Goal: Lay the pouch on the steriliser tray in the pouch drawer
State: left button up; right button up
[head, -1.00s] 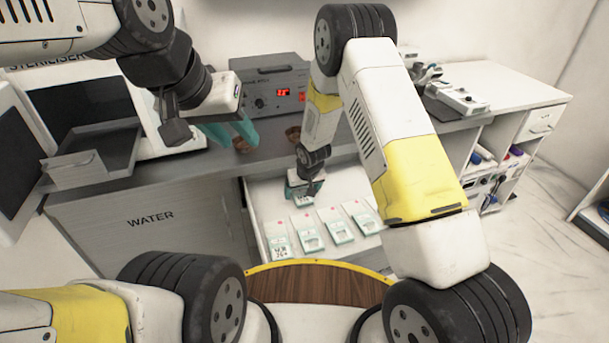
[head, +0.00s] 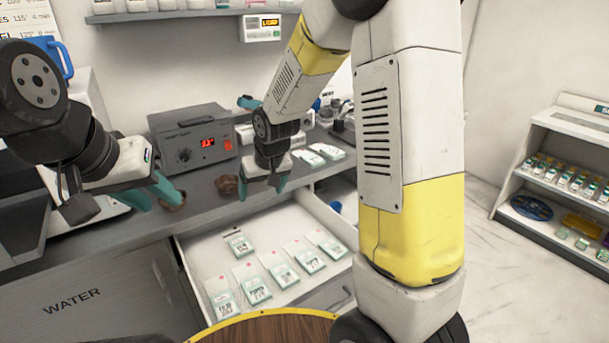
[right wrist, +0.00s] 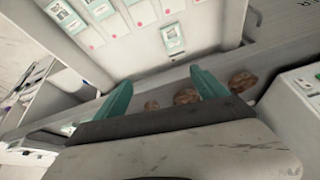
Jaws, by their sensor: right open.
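The pouch drawer (head: 205,255) is pulled out below the counter. Several white and teal pouches lie in a row in it. One pouch (head: 238,243) lies flat by itself behind that row; it also shows in the right wrist view (right wrist: 173,38). My right gripper (head: 262,186) is open and empty, above the drawer's back near the counter edge; its parted fingers show in the right wrist view (right wrist: 162,92). My left gripper (head: 152,196) is open and empty over the counter at left. The steriliser tray is mostly out of view or hidden at the left edge.
A grey device with a red display (head: 193,138) stands on the counter (head: 205,192). Brown lumpy objects (head: 227,185) lie near the counter's front edge. A white shelf unit with boxes (head: 560,165) stands at right, with clear floor before it.

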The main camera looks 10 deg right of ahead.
jog(key=s+d+r+m+t, duration=0.1)
jog(key=s+d+r, duration=0.7)
jog(key=s+r, duration=0.4)
jog(key=s+d+r, duration=0.1)
jog(key=s+r, duration=0.1)
jog(key=s, duration=0.3)
jog(key=s+d+r+m, duration=0.1)
jog(key=s+d+r, duration=0.1)
jog(key=s, duration=0.4)
jog(key=shift+s+r+t, duration=0.15)
jog(key=shift+r+t, duration=0.15)
jog(key=shift+d, duration=0.1)
